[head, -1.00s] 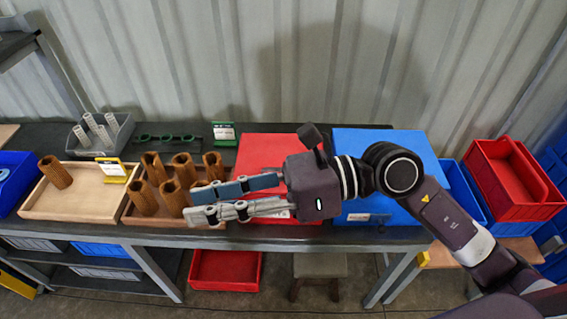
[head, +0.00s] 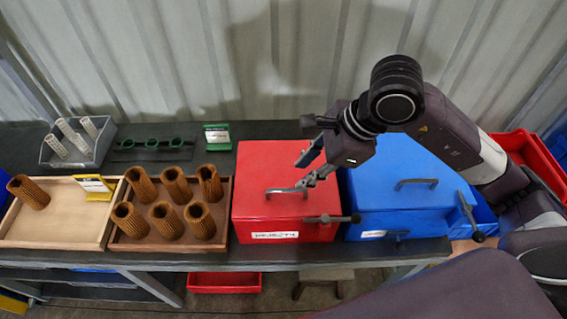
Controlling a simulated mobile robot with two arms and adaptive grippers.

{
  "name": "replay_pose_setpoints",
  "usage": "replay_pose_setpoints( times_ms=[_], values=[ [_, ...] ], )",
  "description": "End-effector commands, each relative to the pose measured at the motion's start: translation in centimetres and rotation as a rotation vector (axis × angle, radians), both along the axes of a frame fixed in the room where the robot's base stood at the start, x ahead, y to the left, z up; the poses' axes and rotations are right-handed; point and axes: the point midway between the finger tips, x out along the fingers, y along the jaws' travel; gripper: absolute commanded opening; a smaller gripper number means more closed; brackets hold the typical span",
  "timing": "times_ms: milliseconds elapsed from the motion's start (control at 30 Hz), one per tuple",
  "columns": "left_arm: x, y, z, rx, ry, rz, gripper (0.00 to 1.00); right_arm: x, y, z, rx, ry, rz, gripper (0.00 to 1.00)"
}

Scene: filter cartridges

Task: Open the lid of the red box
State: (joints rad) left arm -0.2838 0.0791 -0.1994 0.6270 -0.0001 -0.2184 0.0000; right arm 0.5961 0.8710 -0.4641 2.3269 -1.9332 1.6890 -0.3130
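The red box (head: 258,217) stands on the dark bench, with its lid (head: 265,162) shut. A grey bar handle (head: 284,191) lies on the lid. A dark lever with a knob (head: 332,219) sticks out at its front right. My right gripper (head: 306,172) is over the right part of the lid, its fingers pointing left and down, spread apart with nothing between them. One fingertip is close to the right end of the handle; I cannot tell whether it touches. My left gripper is out of view.
A blue box (head: 400,205) with its own handle stands right beside the red box. To the left is a brown tray (head: 117,238) with several pleated cartridges. Further left are a light wooden tray (head: 70,236) and a grey bin (head: 98,155). A green-white sign (head: 217,137) stands behind.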

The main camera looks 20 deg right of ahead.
Motion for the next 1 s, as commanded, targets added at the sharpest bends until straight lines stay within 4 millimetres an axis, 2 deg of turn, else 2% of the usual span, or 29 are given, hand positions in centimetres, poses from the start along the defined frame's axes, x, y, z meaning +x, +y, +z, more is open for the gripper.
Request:
replay_pose_setpoints(
  times_ms=[100,167,400,533,667,833,933,1000],
  values=[
    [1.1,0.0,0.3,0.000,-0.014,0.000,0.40,0.1,0.0,-0.4,-0.007,0.002,-0.001,0.26],
    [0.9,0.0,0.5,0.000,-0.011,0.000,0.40,0.2,0.2,-0.9,-0.006,0.004,-0.001,0.26],
    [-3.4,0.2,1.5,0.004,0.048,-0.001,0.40,1.2,1.5,-4.4,-0.004,0.006,-0.001,0.26],
    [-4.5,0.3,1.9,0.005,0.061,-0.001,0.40,1.8,2.0,-5.9,-0.004,0.004,-0.002,0.26],
    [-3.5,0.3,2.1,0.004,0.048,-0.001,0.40,2.0,2.3,-6.8,-0.006,0.001,-0.001,0.26],
    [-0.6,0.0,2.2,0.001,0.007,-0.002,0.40,2.1,2.3,-7.1,-0.005,-0.001,-0.001,0.26],
    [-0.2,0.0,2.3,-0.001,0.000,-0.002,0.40,2.1,2.3,-7.1,-0.005,-0.001,-0.001,0.26],
    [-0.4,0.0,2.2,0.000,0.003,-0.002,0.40,2.1,2.3,-7.1,-0.005,-0.001,-0.001,0.20]
  ],
)
